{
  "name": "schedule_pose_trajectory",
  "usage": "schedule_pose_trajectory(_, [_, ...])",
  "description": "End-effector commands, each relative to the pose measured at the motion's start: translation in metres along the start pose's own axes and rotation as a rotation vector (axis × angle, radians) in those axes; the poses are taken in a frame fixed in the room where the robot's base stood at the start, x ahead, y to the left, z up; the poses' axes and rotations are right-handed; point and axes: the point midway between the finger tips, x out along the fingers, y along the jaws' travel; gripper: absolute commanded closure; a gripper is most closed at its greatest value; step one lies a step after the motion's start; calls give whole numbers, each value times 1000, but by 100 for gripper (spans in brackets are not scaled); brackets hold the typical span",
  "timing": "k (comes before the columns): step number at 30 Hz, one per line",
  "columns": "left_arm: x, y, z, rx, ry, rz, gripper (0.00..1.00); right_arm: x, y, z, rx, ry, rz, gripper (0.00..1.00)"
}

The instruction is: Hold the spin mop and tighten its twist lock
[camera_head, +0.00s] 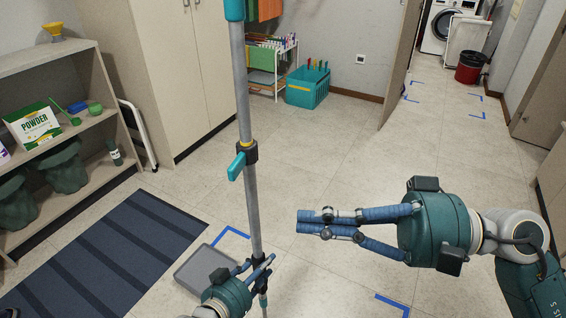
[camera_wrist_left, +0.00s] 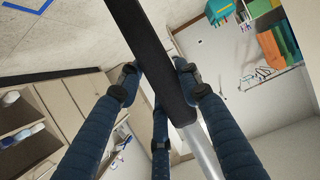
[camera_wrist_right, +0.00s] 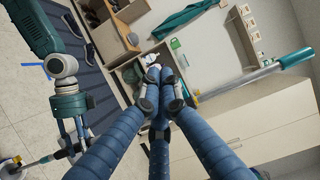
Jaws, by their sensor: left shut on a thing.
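The spin mop's grey pole (camera_head: 246,205) stands nearly upright in the head view. Its twist lock (camera_head: 243,156), a black collar with a teal lever pointing left, sits partway up, above my left gripper. My left gripper (camera_head: 262,268) is shut around the lower pole; the left wrist view shows its fingers around a dark grip section (camera_wrist_left: 150,60). My right gripper (camera_head: 300,222) is to the right of the pole, apart from it, with fingertips together and nothing between them. The right wrist view shows the upper pole (camera_wrist_right: 245,84) beyond its fingers. The mop's foot is out of the head view.
A shelf (camera_head: 100,125) with a powder box (camera_head: 33,124) stands left, beside a striped blue mat (camera_head: 115,255). A grey tray (camera_head: 196,272) lies behind the left gripper. A teal crate (camera_head: 307,90) stands at the back.

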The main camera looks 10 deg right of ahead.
Motion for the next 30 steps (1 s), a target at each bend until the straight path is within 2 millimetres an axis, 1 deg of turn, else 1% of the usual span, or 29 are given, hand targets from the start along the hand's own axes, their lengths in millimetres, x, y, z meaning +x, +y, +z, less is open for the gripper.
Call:
schedule_pose_trajectory(1, [0,-1,-1,4,2,-2,100,-9,4,-18,5,53,0,100])
schedule_pose_trajectory(4, [0,-1,-1,4,2,-2,100,-27,10,-47,5,143,0,100])
schedule_pose_trajectory(6, [0,-1,-1,4,2,-2,100,-34,12,-60,2,180,1,100])
schedule_pose_trajectory(8, [0,-1,-1,4,2,-2,100,-34,12,-64,0,192,1,100])
schedule_pose_trajectory(9, [0,-1,-1,4,2,-2,100,-31,12,-65,0,194,2,100])
schedule_pose_trajectory(11, [0,-1,-1,4,2,-2,100,-24,12,-66,-1,192,0,100])
schedule_pose_trajectory(14, [0,-1,-1,4,2,-2,100,-6,11,-69,-3,190,0,100])
schedule_pose_trajectory(21, [0,-1,-1,4,2,-2,100,46,10,-79,-4,189,-4,100])
schedule_pose_trajectory(24, [0,-1,-1,4,2,-2,100,65,10,-82,-3,190,-4,100])
schedule_pose_trajectory(27, [0,-1,-1,4,2,-2,100,80,11,-86,-1,191,-3,100])
schedule_pose_trajectory(30, [0,-1,-1,4,2,-2,100,91,11,-88,0,191,-2,100])
